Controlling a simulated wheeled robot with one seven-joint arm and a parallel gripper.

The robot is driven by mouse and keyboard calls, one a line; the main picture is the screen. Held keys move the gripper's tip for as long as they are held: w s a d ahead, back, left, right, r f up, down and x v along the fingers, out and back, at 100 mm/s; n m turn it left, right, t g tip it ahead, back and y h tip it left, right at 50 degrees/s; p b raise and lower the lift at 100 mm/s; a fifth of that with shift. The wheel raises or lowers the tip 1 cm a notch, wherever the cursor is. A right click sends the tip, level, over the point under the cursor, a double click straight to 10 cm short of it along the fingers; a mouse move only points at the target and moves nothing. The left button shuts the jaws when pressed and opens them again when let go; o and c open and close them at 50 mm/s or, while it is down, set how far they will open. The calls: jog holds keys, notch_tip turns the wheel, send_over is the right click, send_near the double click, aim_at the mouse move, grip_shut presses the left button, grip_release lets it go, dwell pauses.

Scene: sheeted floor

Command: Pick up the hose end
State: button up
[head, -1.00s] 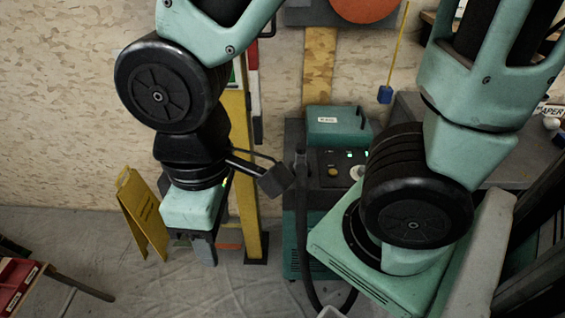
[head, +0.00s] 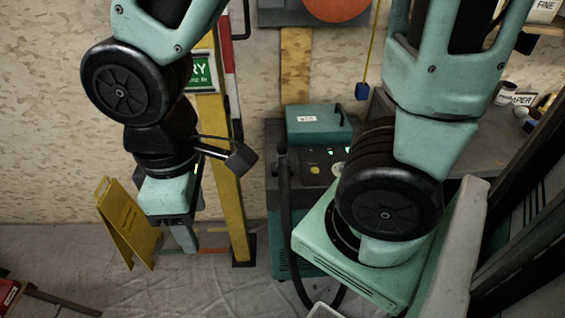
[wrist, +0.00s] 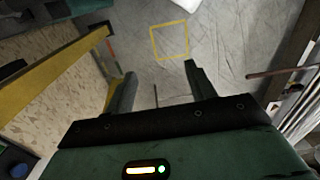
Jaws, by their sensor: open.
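A black hose (head: 286,215) runs down the front of a teal machine (head: 318,122) in the head view. Its upper part is a dark upright tube (head: 283,160), which may be the hose end; I cannot tell for sure. The hose bends near the floor and curves back up at the right. My gripper (head: 185,238) points down, left of the hose and apart from it, beside the yellow post. In the wrist view my gripper (wrist: 160,86) is open, with nothing seen between its fingers. I cannot make out the hose in the wrist view.
A yellow post (head: 236,190) stands between my gripper and the machine. A yellow floor sign (head: 128,222) stands left of my gripper. A grey bench (head: 475,148) is at the right.

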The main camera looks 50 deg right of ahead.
jog(key=w+d+n+p, duration=0.1)
jog(key=w+d+n, duration=0.1)
jog(key=w+d, duration=0.55)
jog(key=n+p, duration=0.3)
jog(key=n, duration=0.3)
send_over(282, 154)
jog(key=w+d, duration=0.1)
jog(key=d, duration=0.1)
notch_tip(282, 154, down, 6)
jog(key=r, duration=0.1)
jog(key=shift+n, duration=0.3)
jog(key=f+b, duration=0.1)
jog(key=f, duration=0.5)
jog(key=f+b, duration=0.1)
jog(key=f, duration=0.5)
jog(key=shift+a+f, duration=0.2)
jog(key=shift+f, duration=0.05)
jog(key=shift+a+f+b, duration=0.1)
jog(key=shift+f+b, duration=0.25)
jog(key=shift+f, duration=2.3)
grip_shut()
